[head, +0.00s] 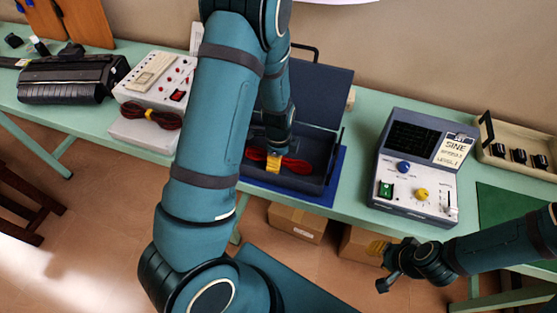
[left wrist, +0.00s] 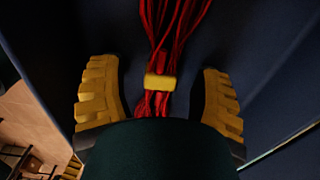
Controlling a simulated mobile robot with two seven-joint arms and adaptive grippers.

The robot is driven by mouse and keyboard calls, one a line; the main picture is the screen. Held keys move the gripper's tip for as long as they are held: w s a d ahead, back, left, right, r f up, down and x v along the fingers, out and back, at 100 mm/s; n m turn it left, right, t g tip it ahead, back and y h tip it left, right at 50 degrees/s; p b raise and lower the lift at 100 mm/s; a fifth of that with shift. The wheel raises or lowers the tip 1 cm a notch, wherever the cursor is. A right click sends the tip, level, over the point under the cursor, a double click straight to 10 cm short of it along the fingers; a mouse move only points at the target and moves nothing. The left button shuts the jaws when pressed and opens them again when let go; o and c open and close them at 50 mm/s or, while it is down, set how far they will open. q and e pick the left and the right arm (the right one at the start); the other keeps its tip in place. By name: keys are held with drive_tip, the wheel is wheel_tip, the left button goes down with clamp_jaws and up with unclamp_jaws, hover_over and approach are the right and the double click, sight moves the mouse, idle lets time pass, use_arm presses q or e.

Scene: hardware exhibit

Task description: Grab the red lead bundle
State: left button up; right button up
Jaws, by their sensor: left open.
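The red lead bundle (head: 296,165) lies on the floor of an open dark blue case (head: 322,179). In the left wrist view the red leads (left wrist: 172,30) are bound by a yellow tie (left wrist: 160,82). My left gripper (head: 272,160) reaches down into the case over the bundle. In the left wrist view its yellow ridged fingers (left wrist: 160,90) are spread wide, one on each side of the tied bundle, with gaps between. The dark palm hides the lower end of the bundle. My right gripper (head: 382,268) is off the table's front edge, its fingers apart and empty.
The case lid stands open behind my left gripper. A SINE instrument (head: 419,168) stands to the right, with a beige tray (head: 520,165) beyond. To the left are a white panel box (head: 157,83) holding red-and-black leads (head: 150,114) and a black machine (head: 70,80).

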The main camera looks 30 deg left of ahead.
use_arm(q)
clamp_jaws()
drive_tip(key=shift+r, duration=0.1)
